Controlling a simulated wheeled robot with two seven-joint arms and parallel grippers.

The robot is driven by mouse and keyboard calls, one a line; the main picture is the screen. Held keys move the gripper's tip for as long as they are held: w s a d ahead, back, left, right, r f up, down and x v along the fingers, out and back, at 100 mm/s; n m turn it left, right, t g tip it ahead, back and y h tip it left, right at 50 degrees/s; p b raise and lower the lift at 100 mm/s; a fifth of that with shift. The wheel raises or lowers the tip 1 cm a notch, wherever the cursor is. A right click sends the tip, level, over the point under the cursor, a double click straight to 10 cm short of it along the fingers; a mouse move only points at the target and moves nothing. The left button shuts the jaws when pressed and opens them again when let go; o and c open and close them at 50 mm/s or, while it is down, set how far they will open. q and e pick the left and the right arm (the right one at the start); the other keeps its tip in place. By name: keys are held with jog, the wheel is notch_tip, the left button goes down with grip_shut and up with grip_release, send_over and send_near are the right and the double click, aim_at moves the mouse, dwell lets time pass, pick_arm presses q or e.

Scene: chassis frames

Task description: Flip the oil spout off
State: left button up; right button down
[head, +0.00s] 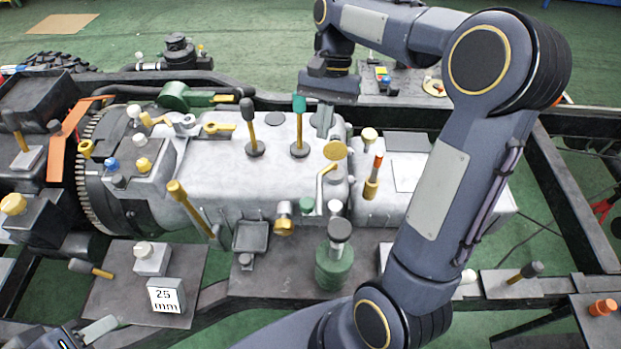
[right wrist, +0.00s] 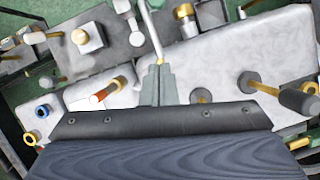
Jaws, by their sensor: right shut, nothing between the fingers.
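My right gripper (head: 325,124) is just behind the yellow end, pointing down, shut and empty. In the right wrist view, the shut fingers (right wrist: 161,82) are close to the brass-coloured tip of a pale rod (right wrist: 152,32), likely the same spout; I cannot tell whether they touch. My left gripper (head: 93,331) shows only partly at the lower left edge; its opening cannot be judged.
A lever with a teal knob (head: 299,104) and a lever with a dark knob (head: 248,108) stand left of my right gripper. An orange-tipped lever (head: 374,174) stands to its right. A green bottle-like can (head: 335,264) stands in front, beside a dark tray (head: 250,237).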

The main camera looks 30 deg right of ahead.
aim_at(318, 181)
jog(key=shift+f, duration=0.1)
jog(key=x, duration=1)
jog(key=shift+s+f, duration=0.1)
pick_arm(q)
jog(key=shift+r+p, duration=0.5)
pick_arm(e)
jog(key=s+a, duration=0.2)
jog(key=a, duration=0.1)
jog(key=shift+s, duration=0.25)
jog(key=shift+s, duration=0.1)
